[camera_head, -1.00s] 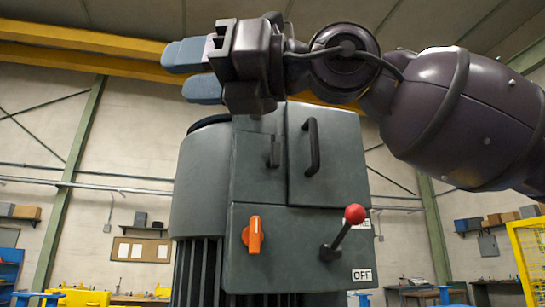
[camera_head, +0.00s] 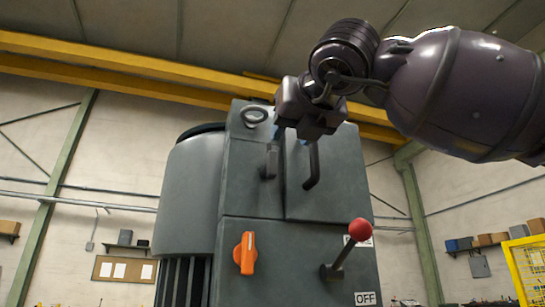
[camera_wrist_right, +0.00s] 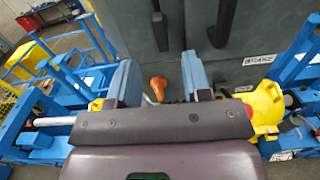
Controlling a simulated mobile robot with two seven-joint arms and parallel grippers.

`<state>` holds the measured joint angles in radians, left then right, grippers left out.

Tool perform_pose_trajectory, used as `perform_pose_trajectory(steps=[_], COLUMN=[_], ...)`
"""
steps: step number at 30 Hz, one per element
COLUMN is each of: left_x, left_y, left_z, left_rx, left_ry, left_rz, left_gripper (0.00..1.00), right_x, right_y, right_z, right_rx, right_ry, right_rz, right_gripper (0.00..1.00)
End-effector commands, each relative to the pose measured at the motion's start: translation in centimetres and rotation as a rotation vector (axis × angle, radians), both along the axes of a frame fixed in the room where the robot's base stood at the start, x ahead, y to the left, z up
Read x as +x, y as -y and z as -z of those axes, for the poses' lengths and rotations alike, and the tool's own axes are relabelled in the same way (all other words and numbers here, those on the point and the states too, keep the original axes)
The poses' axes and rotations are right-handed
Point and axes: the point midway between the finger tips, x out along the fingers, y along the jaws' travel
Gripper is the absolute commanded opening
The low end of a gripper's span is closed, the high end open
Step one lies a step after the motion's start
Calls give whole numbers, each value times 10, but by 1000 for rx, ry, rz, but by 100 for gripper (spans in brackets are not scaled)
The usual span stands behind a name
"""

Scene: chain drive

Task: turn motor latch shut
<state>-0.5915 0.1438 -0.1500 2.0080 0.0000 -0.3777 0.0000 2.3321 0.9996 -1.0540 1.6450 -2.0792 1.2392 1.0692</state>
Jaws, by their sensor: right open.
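The motor latch (camera_head: 270,160) is a short dark lever on the upper front of the grey motor cabinet (camera_head: 300,235), left of the door's bar handle (camera_head: 312,167). It hangs roughly upright. In the wrist view, a dark latch (camera_wrist_right: 159,28) shows at the top, with the bar handle (camera_wrist_right: 223,22) to its right. My right gripper (camera_head: 293,142) is in front of the cabinet's upper part, near the latch and handle. In the wrist view, its blue-grey fingers (camera_wrist_right: 160,80) are spread, with nothing held between them. Contact cannot be told. My left gripper is out of view.
Below are an orange knob (camera_head: 245,253) and a red-balled lever (camera_head: 347,249) beside an OFF label (camera_head: 365,298). A lifting ring (camera_head: 254,116) sits near the cabinet top. Blue and yellow framework (camera_wrist_right: 60,85) shows around the cabinet in the wrist view.

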Motion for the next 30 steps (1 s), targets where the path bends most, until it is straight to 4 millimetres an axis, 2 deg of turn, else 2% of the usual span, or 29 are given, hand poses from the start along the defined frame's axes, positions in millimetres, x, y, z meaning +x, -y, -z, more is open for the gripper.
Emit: perform_pose_trajectory(steps=[12, 18, 24, 30], left_x=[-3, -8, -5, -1], left_y=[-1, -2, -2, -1], left_z=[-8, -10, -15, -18], left_rx=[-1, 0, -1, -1], left_ry=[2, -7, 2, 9], left_rz=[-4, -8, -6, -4], left_gripper=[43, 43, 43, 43], right_x=[62, 85, 96, 98], right_y=[-22, -29, -32, -33], right_z=[-1, -1, 0, 1], right_rx=[-3, -4, -4, -4], right_ry=[-1, -1, 0, -1], right_rz=[-2, -3, -4, -4], right_gripper=[45, 45, 45, 45])
